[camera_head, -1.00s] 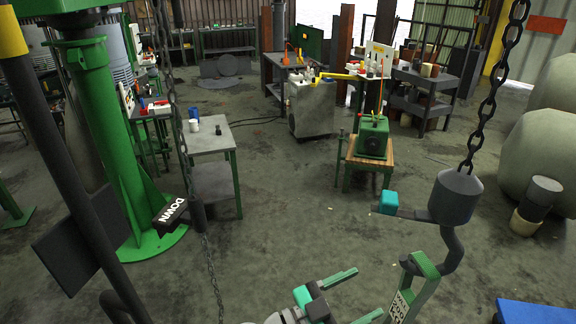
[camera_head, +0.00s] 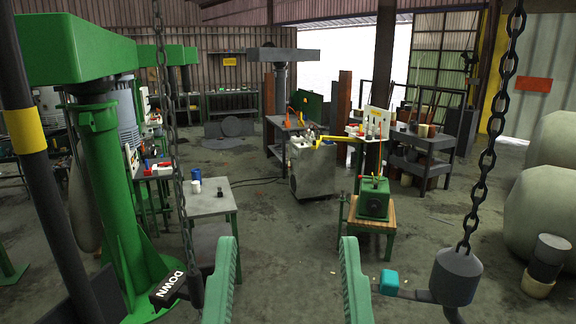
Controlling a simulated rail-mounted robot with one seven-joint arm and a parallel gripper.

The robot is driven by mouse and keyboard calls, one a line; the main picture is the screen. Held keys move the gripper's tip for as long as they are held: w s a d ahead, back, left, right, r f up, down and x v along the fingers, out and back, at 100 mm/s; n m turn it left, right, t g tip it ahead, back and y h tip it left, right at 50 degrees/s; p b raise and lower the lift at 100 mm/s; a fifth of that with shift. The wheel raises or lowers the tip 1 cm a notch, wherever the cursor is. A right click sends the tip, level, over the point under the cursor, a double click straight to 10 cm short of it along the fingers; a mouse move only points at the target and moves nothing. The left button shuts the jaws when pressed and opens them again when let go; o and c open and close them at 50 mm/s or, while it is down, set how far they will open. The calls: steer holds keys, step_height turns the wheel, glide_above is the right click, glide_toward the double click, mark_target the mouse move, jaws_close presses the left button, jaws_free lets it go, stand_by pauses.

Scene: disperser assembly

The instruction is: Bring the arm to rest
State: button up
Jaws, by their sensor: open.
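My gripper (camera_head: 291,240) is at the bottom centre. Its two green ribbed fingers point forward, away from me. They stand wide apart with nothing between them, and bare floor shows in the gap. The rest of my arm is below the frame edge and hidden.
A chain with a dark hook block (camera_head: 457,276) and a teal piece (camera_head: 389,282) hangs right of the gripper. A "DOWN" pendant (camera_head: 172,286) hangs left. Beyond are a metal table (camera_head: 210,206), a green device (camera_head: 373,198) on a stool and a steel cabinet (camera_head: 312,172).

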step_height(320, 180, up, 15)
steer(key=p, duration=1.2)
steer(key=shift+w+a+r, duration=0.15)
stand_by(0.9)
